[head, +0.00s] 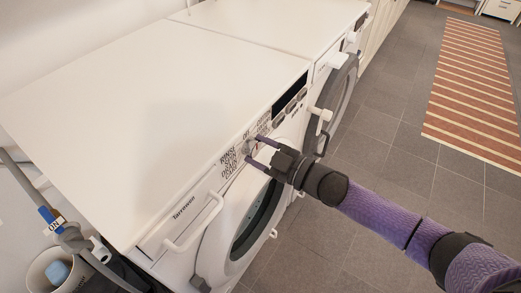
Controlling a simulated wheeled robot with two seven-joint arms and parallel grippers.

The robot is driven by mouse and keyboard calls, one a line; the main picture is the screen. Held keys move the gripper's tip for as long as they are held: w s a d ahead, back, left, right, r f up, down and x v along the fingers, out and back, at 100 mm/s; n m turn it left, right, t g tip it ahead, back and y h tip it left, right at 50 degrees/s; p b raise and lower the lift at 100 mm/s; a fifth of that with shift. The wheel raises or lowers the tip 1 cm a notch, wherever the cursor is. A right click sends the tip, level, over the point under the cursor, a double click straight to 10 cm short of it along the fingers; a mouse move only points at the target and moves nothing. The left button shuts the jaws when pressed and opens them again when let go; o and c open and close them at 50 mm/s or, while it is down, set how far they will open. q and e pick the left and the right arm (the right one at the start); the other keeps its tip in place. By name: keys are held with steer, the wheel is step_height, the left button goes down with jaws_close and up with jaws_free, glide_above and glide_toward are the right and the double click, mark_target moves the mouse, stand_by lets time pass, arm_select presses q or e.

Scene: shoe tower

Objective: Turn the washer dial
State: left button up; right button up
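The white washer (130,110) fills the left and middle of the head view, with its control panel facing right. The grey, round washer dial (249,147) is on that panel, next to printed labels. My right gripper (253,149) reaches in from the lower right, with its two purple fingers apart. One fingertip is on each side of the dial. I cannot tell whether either finger touches it. The fingers hide part of the panel. My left gripper is not in view.
The washer's round door (243,232) is below the panel, under my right arm. A second white machine (290,22) stands behind with its round door (338,95) open. A bin (55,272) is at lower left. A striped rug (475,85) lies on the tiled floor.

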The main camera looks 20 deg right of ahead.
steer(key=c, duration=0.5)
steer(key=shift+c, duration=0.2)
steer(key=shift+n, duration=1.3)
steer(key=shift+n+p, duration=0.4)
steer(key=shift+n, duration=0.9)
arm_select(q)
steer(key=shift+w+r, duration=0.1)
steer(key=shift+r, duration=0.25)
arm_select(e)
steer(key=shift+n, duration=0.3)
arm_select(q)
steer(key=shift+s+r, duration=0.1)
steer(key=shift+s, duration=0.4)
